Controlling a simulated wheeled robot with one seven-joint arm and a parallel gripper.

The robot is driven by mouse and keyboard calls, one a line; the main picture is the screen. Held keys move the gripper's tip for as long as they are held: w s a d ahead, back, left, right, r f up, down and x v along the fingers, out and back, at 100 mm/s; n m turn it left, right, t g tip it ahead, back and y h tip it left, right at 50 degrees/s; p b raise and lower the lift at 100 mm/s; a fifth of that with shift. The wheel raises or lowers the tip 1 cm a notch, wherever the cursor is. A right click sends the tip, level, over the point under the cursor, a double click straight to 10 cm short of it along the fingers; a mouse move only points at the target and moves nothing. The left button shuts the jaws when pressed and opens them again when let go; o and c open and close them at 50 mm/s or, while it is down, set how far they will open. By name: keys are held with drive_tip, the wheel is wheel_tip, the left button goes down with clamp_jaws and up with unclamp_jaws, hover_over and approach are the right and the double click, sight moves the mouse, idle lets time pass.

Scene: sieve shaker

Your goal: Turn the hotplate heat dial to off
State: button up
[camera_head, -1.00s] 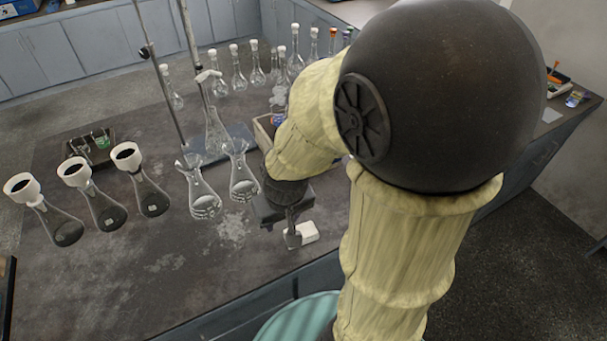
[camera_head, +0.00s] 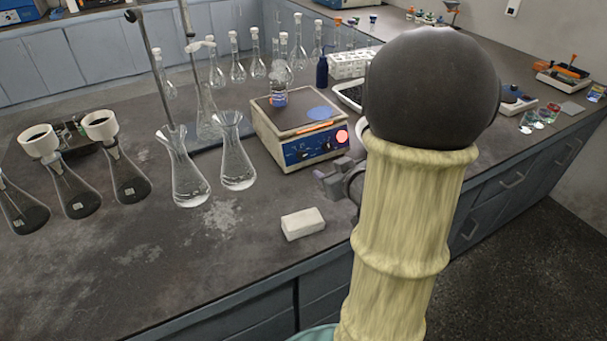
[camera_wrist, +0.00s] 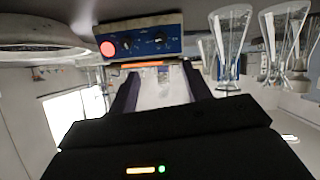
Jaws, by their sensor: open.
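The hotplate (camera_head: 272,128) stands on the bench with a blue front panel (camera_head: 318,148) bearing dark knobs and a glowing red round light (camera_head: 341,136). A bottle (camera_head: 279,92) and a blue disc (camera_head: 320,113) are on its top. My gripper (camera_head: 332,181) is in front of the panel, apart from it, open and empty. In the wrist view the panel shows upside down beyond my open fingers (camera_wrist: 160,88), with two dark dials (camera_wrist: 126,43) (camera_wrist: 160,37) near the red light (camera_wrist: 107,48). I cannot read the labels or tell which dial is heat.
A white block (camera_head: 303,223) lies on the bench in front of the hotplate. Glass flasks (camera_head: 237,160) stand close to its left.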

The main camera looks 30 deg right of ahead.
drive_tip(key=shift+s+d+f+t+y, duration=0.2)
drive_tip(key=shift+d+f+t+y, duration=0.1)
drive_tip(key=shift+f+t, duration=0.1)
drive_tip(key=shift+r, duration=0.1)
drive_tip(key=p, duration=0.2)
approach(303, 156)
drive_tip(key=x, duration=0.8)
drive_tip(key=shift+w, duration=0.15)
drive_tip(key=shift+w+f, duration=0.2)
drive_tip(key=shift+w, duration=0.15)
drive_tip(key=c, duration=1)
